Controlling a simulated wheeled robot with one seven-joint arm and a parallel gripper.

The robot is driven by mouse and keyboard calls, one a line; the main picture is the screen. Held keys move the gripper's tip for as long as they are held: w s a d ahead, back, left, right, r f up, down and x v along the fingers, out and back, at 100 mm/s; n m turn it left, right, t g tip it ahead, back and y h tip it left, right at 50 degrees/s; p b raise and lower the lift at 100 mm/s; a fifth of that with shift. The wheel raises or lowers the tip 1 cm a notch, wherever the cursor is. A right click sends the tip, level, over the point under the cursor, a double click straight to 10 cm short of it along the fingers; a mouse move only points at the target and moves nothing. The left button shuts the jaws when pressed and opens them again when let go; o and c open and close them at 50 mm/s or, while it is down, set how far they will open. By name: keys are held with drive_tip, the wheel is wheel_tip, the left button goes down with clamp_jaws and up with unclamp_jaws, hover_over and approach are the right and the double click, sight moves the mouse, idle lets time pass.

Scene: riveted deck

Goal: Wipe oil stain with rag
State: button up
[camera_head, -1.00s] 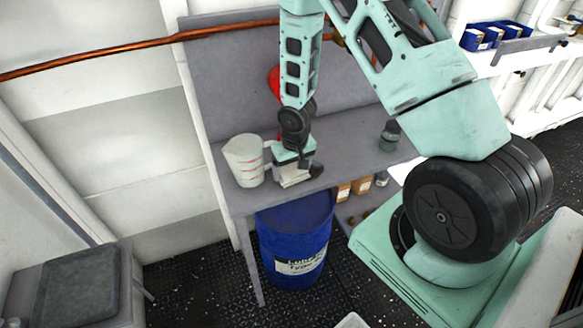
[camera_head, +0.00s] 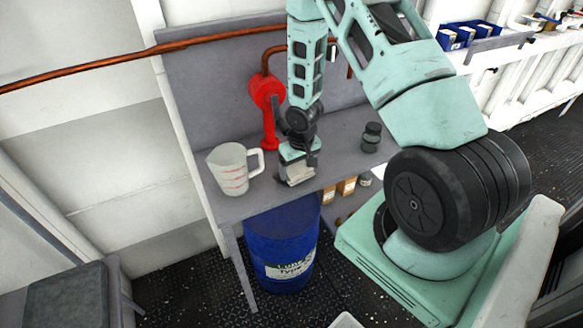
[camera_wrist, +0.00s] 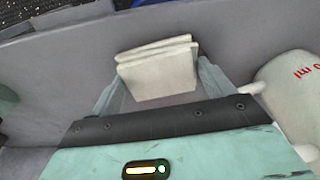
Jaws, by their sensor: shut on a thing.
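The rag (camera_wrist: 158,72) is a folded, off-white cloth between the fingers of my gripper in the wrist view. My gripper (camera_head: 297,175) is shut on it, low over the front part of the grey workbench (camera_head: 217,205). In the head view a pale edge of the rag (camera_head: 300,176) shows below the gripper. I cannot tell whether the rag touches the bench top. No oil stain can be made out in these views; the gripper and arm hide part of the bench.
A measuring jug (camera_head: 228,170) stands left of my gripper, close by. A red pump or valve (camera_head: 268,100) is behind. A dark jar (camera_head: 371,137) stands to the right. A blue drum (camera_head: 280,245) and small boxes (camera_head: 346,186) are below the bench.

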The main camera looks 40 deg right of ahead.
sight(275, 183)
drive_tip(key=shift+s+d+p, duration=0.2)
drive_tip(key=shift+d, duration=0.45)
drive_tip(key=shift+s+d+p, duration=0.2)
drive_tip(key=shift+d, duration=0.5)
drive_tip(key=shift+s+d+p, duration=0.2)
drive_tip(key=shift+d, duration=0.45)
drive_tip(key=shift+f, duration=0.15)
drive_tip(key=shift+w+a+f+b, duration=0.15)
drive_tip(key=shift+a+b, duration=0.1)
drive_tip(key=shift+a, duration=0.5)
drive_tip(key=shift+w+a+f+b, duration=0.1)
drive_tip(key=shift+a+b, duration=0.1)
drive_tip(key=shift+a, duration=0.5)
drive_tip(key=shift+w+a+f+b, duration=0.15)
drive_tip(key=shift+a+b, duration=0.1)
drive_tip(key=shift+a, duration=0.5)
drive_tip(key=shift+c, duration=0.4)
drive_tip(key=shift+w+a+r+b, duration=0.15)
drive_tip(key=shift+w+a, duration=0.25)
drive_tip(key=shift+a, duration=0.75)
drive_tip(key=shift+w+a+r+b, duration=0.15)
drive_tip(key=shift+w+a, duration=0.2)
drive_tip(key=shift+a, duration=0.8)
drive_tip(key=shift+w+a+r+b, duration=0.15)
drive_tip(key=shift+w+a, duration=0.25)
drive_tip(key=shift+a, duration=0.75)
drive_tip(key=shift+d, duration=0.1)
